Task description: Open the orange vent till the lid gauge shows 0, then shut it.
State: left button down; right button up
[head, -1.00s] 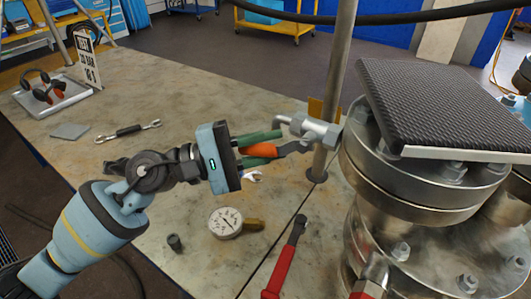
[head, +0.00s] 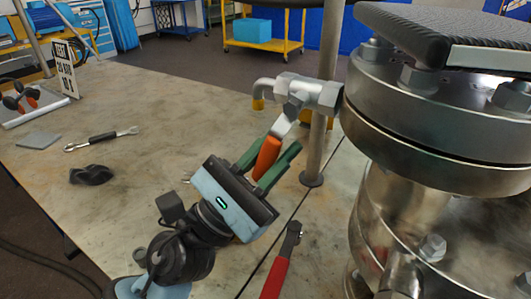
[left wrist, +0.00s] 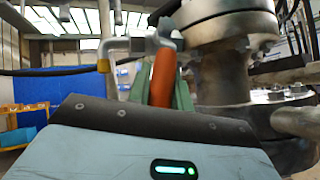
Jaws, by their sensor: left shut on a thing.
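The orange vent handle (head: 266,160) hangs down and slightly left from the grey vent valve (head: 308,92), which has a bent outlet pipe and joins the side of the flanged steel vessel (head: 430,110). My left gripper (head: 271,154) is shut on the orange handle, with a green finger on each side. The left wrist view also shows the handle (left wrist: 162,78) between the green fingers. No lid gauge face shows in either current view. My right gripper is not in view.
A black ribbed pad (head: 450,30) lies on the vessel lid. A metal post (head: 328,60) stands just behind the valve. A red-handled tool (head: 280,265) and a spanner (head: 100,138) lie on the table (head: 150,110).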

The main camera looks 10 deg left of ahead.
pick_arm(q)
jog(key=shift+s+d+n+t+y+b, duration=0.15)
jog(key=shift+d+n+t+y+b, duration=0.2)
jog(key=shift+n+t+y, duration=0.75)
jog(key=shift+s+d+n+t+y+b, duration=0.15)
jog(key=shift+d+n+t+y+b, duration=0.45)
jog(key=shift+n, duration=0.95)
jog(key=shift+s+d+n+t+y+b, duration=0.15)
jog(key=shift+n+t+y, duration=0.45)
jog(key=shift+n+t, duration=0.65)
jog(key=c, duration=1.3)
grip_release()
jog(key=shift+o, duration=0.2)
jog(key=shift+f, duration=0.15)
